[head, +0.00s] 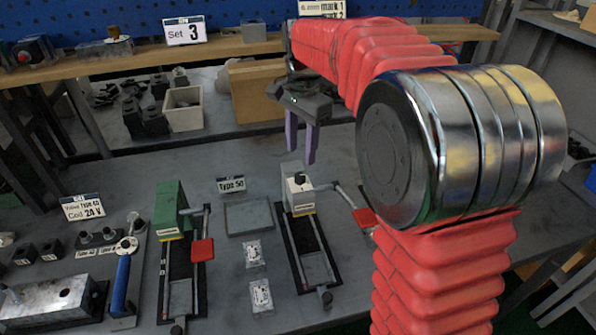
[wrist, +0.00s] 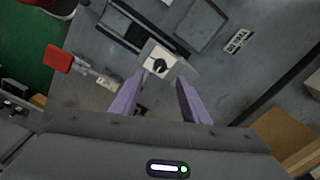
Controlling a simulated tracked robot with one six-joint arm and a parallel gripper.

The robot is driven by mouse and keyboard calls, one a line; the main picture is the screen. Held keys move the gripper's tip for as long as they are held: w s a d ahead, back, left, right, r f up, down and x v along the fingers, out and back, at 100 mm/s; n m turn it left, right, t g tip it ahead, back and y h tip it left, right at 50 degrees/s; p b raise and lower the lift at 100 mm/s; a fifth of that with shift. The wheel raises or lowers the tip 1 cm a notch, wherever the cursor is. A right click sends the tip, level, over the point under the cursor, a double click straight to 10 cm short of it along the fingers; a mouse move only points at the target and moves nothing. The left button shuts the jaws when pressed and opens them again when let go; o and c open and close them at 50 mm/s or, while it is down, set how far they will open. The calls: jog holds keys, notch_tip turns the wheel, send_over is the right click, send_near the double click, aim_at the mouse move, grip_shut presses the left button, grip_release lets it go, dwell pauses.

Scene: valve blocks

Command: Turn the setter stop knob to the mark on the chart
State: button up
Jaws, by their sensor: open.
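The setter (head: 298,199) with a pale grey block and white top face stands right of centre on the bench in the head view. A small black knob (head: 299,178) sits on that top; the wrist view shows it (wrist: 159,66) with a pointer-like shape on the white face. Any scale marks are too small to read. My gripper (head: 301,152) is open and empty, its lilac fingers pointing down just above the setter. In the wrist view the knob appears between and slightly beyond the fingertips (wrist: 161,77).
A green-blocked setter (head: 170,208) with a red-ended lever (head: 201,250) stands to the left. The near setter has its own lever with a red end (head: 364,218). A "Type 50" card (head: 231,185) and a flat grey plate (head: 248,217) lie between them.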

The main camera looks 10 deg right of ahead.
aim_at(300, 175)
notch_tip(300, 175, down, 8)
jog(key=shift+w+f, duration=0.1)
dwell(0.4)
jog(key=c, duration=1.1)
jog(key=shift+o, duration=0.2)
jog(key=shift+a, duration=0.25)
jog(key=shift+d, duration=0.15)
